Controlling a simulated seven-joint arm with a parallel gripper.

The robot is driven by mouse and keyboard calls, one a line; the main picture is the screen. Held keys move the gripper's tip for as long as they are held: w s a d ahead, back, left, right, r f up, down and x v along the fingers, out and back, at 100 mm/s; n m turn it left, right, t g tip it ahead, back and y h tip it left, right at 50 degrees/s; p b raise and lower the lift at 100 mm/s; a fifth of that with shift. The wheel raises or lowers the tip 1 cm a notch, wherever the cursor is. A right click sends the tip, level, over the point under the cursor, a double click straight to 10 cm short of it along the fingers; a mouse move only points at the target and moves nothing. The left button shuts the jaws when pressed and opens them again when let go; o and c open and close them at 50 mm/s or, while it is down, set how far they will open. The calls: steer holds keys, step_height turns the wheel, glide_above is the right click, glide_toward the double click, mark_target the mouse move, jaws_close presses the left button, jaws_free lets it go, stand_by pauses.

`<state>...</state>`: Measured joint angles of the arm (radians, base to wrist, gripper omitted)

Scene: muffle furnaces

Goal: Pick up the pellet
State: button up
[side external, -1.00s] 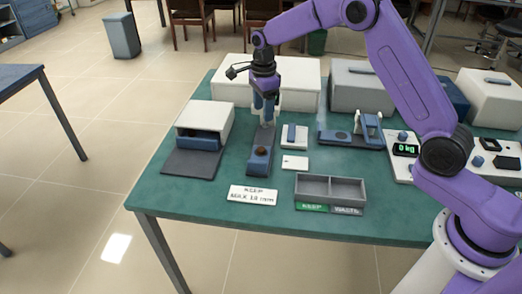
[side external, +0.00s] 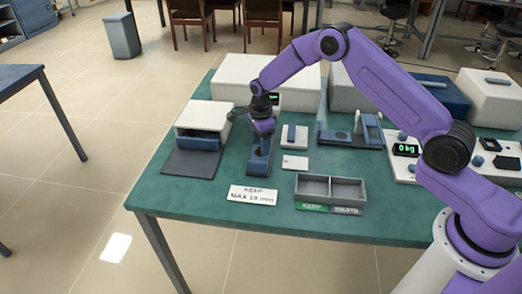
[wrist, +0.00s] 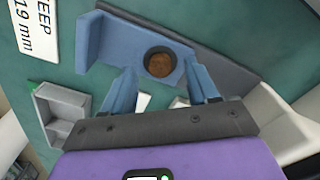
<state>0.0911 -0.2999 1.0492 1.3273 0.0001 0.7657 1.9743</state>
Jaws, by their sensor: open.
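The pellet (wrist: 160,65) is a small brown round piece sitting in a dark round recess of a blue fixture (wrist: 106,45). In the side view the fixture (side external: 258,169) stands near the middle of the green table, and my gripper hides the pellet. My gripper (side external: 260,146) points down over the fixture. In the wrist view its two blue fingers (wrist: 162,75) are apart, one on each side of the recess, with nothing held between them. I cannot tell how far the fingertips are above the pellet.
A grey two-compartment tray (side external: 330,178), labelled KEEP and WASTE, stands to the front right. An open white furnace (side external: 204,118) stands close on the left. Small white-and-blue devices (side external: 294,137) stand close on the right.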

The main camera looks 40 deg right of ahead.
steer(key=shift+f, duration=0.65)
jaws_close()
steer(key=shift+r, duration=0.1)
